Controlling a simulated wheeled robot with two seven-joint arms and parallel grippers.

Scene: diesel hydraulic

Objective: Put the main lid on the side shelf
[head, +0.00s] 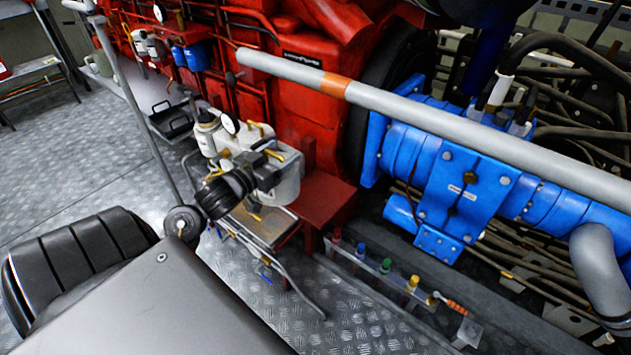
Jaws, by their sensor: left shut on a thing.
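My left gripper (258,170) is dark and reaches to the cream-coloured filter unit (285,190) beside the red engine. It is shut on a pale part at the top of this unit, which seems to be the main lid (283,157). The gripper and wrist hide part of it, and I cannot tell if it is lifted clear. A small metal shelf (272,225) is below the unit, partly hidden, with a red ledge (327,196) to its right. I cannot tell for certain which is the side shelf. My right gripper is not in view.
A grey pipe (440,122) crosses in front of the blue machinery (465,190). A rail with coloured valve knobs (385,266) runs low at the right. A dark tray (172,125) lies farther back. The metal floor (90,155) at the left is clear.

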